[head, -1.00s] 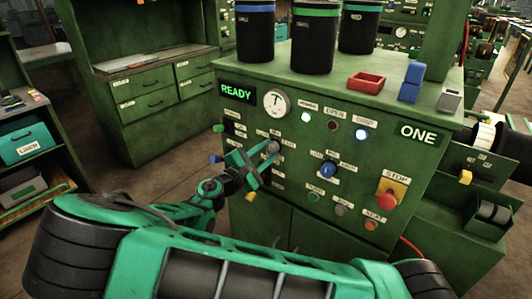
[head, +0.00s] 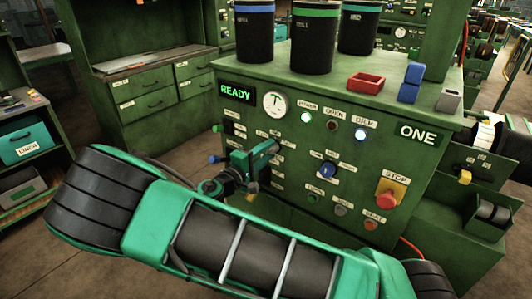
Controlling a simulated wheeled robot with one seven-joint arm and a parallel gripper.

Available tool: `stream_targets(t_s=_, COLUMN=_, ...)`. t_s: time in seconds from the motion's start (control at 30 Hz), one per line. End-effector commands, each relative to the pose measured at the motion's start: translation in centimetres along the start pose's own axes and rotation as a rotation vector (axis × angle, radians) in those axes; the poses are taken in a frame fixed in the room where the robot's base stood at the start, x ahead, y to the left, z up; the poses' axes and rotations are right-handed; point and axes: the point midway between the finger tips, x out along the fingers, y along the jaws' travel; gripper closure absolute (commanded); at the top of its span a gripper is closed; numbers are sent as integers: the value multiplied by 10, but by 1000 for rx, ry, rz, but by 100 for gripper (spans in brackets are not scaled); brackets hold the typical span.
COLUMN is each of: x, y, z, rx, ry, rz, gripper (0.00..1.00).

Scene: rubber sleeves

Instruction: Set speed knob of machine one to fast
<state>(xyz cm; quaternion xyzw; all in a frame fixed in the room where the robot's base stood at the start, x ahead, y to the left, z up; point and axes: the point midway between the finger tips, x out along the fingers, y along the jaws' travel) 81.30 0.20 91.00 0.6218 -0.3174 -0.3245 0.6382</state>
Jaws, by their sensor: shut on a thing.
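Machine one is the green cabinet with the "ONE" plate (head: 417,134) and a lit "READY" display (head: 237,93). My gripper (head: 268,152) is at the left-middle of its front panel, shut on a small grey knob there. The jaws cover the knob, so its pointer and setting are hidden. Small white labels (head: 275,132) sit around it, too small to read surely.
A red stop button (head: 386,201) on a yellow plate is at the panel's right. A dial gauge (head: 275,104) and lit lamps (head: 361,135) are above.

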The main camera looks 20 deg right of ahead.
Motion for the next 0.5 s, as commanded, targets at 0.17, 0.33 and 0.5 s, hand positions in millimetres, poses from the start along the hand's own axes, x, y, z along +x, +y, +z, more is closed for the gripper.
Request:
stream_targets(t_s=0.17, x=0, y=-2, z=1, rx=103, ry=-2, rz=-5, gripper=91)
stream_targets(t_s=0.33, x=0, y=-3, z=1, rx=169, ry=-2, rz=-6, gripper=91)
stream_targets(t_s=0.5, x=-1, y=-3, z=1, rx=202, ry=-2, rz=-7, gripper=91)
